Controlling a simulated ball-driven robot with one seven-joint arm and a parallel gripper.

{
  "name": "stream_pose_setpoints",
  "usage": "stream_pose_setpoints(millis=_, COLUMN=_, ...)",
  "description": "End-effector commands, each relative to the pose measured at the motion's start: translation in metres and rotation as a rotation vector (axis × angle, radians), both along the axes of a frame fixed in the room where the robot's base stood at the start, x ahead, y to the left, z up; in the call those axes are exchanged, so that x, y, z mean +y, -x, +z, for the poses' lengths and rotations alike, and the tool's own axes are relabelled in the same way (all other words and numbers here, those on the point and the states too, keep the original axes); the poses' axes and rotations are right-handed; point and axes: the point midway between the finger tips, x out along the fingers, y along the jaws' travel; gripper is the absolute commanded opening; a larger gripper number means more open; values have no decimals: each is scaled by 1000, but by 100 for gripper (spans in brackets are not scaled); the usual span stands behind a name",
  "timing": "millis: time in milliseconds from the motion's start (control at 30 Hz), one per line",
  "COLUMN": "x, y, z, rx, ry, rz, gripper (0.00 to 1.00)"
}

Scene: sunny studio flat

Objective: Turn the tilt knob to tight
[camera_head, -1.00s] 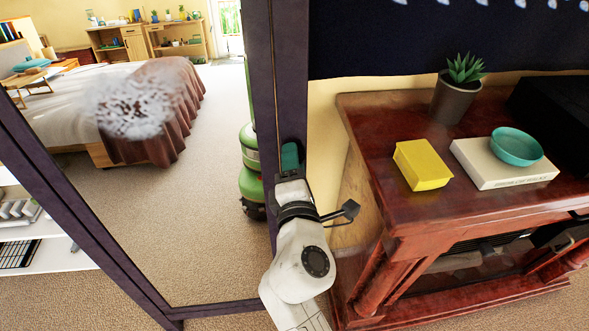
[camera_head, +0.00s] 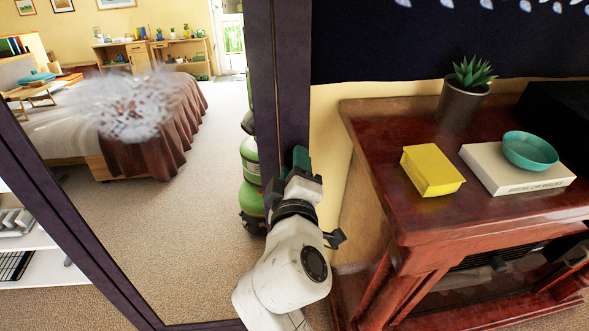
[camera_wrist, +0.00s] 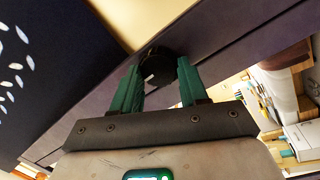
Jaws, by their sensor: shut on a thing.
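The tilt knob (camera_wrist: 160,65) is a round black knob with a small white mark, on the dark purple frame (camera_wrist: 215,45) of a tall mirror. In the wrist view my gripper (camera_wrist: 157,75) has its two teal fingers on either side of the knob, shut on it. In the head view my gripper (camera_head: 298,160) is at the right upright of the mirror frame (camera_head: 279,90). The knob is hidden there behind the fingers and wrist. The mirror glass (camera_head: 190,255) reflects a room with a bed and carries a whitish speckled patch (camera_head: 135,105).
A reddish wooden cabinet (camera_head: 400,215) stands close to the right of my arm. On it are a yellow box (camera_head: 431,171), a white book (camera_head: 500,180) with a teal bowl (camera_head: 530,150), and a potted plant (camera_head: 462,100). A white shelf (camera_head: 50,268) stands at the left.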

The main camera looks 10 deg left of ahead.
Motion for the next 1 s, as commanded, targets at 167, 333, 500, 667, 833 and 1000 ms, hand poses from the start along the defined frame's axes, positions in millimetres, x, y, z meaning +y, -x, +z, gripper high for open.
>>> stream_pose_setpoints(millis=167, x=-1, y=0, z=-3, rx=15, ry=-31, rz=-7, gripper=13)
stream_pose_setpoints(millis=333, x=-1, y=0, z=-3, rx=19, ry=-41, rz=-8, gripper=13)
stream_pose_setpoints(millis=500, x=-1, y=0, z=-3, rx=19, ry=-41, rz=-8, gripper=13)
stream_pose_setpoints(millis=667, x=-1, y=0, z=-3, rx=18, ry=-41, rz=-7, gripper=47)
stream_pose_setpoints(millis=833, x=-1, y=0, z=-2, rx=16, ry=-41, rz=-7, gripper=64)
stream_pose_setpoints(millis=1000, x=0, y=0, z=-1, rx=14, ry=-40, rz=-6, gripper=68)
